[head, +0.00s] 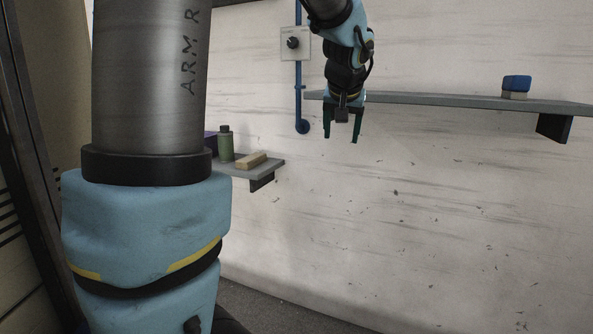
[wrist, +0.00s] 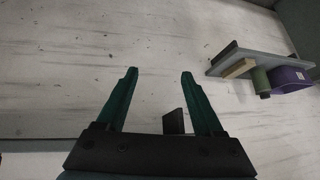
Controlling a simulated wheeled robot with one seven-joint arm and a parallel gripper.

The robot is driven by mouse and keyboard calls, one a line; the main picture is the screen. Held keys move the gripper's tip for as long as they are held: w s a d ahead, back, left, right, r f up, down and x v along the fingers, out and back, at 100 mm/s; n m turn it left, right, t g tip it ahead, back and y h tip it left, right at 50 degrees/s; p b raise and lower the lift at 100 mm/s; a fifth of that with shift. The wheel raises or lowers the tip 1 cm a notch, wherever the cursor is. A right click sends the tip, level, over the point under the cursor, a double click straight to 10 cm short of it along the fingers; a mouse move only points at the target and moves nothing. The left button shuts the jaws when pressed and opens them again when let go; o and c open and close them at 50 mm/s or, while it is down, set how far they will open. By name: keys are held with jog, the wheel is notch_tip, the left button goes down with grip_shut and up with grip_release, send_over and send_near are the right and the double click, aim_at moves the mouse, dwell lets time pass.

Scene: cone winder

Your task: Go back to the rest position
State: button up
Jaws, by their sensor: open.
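My gripper (head: 342,124) hangs from my arm in the upper middle of the head view, fingers pointing down. Its two dark green fingers stand apart with nothing between them. In the wrist view my gripper (wrist: 158,76) is also open and empty, with the pale streaked wall beyond it. It appears in front of the wall, near the left end of the long grey shelf (head: 450,101).
A small lower shelf (head: 272,165) holds a green bottle (head: 225,143), a wooden block (head: 251,160) and a purple item (head: 211,142). A blue-topped block (head: 516,87) sits on the long shelf. A blue pipe (head: 298,75) runs down the wall. Bare wall lies below the gripper.

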jog(key=s+a+f+n+g, duration=0.2)
jog(key=s+a+f+g, duration=0.4)
jog(key=s+a+f, duration=1.25)
notch_tip(320, 180, up, 10)
jog(key=d+p, duration=0.1)
jog(key=p, duration=1.2)
jog(key=shift+r+y, duration=0.2)
jog(key=shift+y, duration=0.2)
